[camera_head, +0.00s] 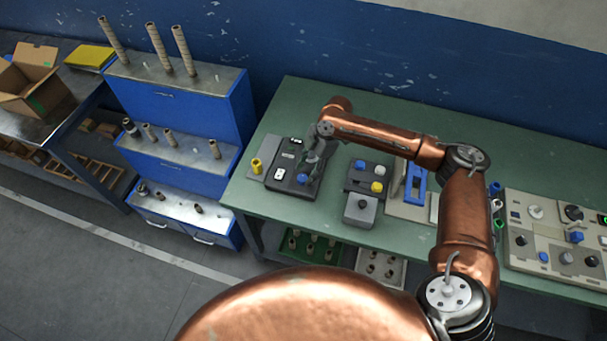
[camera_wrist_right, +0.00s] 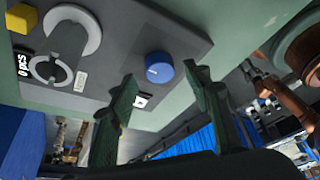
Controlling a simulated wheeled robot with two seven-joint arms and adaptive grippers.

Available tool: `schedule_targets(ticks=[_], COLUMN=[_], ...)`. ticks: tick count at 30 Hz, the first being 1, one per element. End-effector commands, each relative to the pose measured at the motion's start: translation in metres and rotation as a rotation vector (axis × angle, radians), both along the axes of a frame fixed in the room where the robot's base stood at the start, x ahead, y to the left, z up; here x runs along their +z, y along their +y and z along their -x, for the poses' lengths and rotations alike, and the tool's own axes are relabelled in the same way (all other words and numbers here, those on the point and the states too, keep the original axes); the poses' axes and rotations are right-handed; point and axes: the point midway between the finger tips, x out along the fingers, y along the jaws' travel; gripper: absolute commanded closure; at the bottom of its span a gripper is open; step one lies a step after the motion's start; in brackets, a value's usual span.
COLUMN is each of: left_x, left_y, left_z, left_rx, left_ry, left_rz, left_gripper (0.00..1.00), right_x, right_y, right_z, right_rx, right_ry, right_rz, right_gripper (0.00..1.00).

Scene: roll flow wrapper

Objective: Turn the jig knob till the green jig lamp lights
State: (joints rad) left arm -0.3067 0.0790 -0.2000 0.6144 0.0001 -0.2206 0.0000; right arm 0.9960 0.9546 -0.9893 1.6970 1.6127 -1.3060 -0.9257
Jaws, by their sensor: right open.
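A round blue knob (camera_head: 303,178) with a white pointer line sits on a dark box (camera_head: 288,192) on the green bench. The knob shows clearly in the right wrist view (camera_wrist_right: 158,67). My right gripper (camera_head: 314,158) is over the dark box, close to the knob. In the wrist view its two dark green fingers (camera_wrist_right: 161,98) are spread apart with nothing between them; the knob appears beyond their tips, apart from them. I cannot make out a lit green lamp on this box. My left gripper is not in view.
A second dark box (camera_head: 352,184) with blue and yellow knobs stands to the right, then a blue fixture (camera_head: 416,186) and a control panel (camera_head: 525,262). Blue stepped shelves (camera_head: 178,108) stand left of the bench.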

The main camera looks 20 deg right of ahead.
Motion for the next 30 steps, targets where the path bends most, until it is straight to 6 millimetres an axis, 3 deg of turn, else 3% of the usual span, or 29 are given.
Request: schedule_targets(ticks=[6,15,30], left_x=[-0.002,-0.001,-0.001], left_y=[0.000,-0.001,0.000], left_z=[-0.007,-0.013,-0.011], left_rx=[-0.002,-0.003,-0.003], left_ry=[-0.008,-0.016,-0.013], left_rz=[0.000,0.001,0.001], left_gripper=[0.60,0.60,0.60], right_x=[-0.017,-0.019,-0.019], right_y=[0.007,0.008,0.007], right_z=[0.001,0.001,0.001], right_rx=[0.000,0.000,-0.001], right_ry=[-0.001,-0.001,-0.001], right_rz=[0.001,0.001,0.001], right_gripper=[0.55,0.56,0.90])
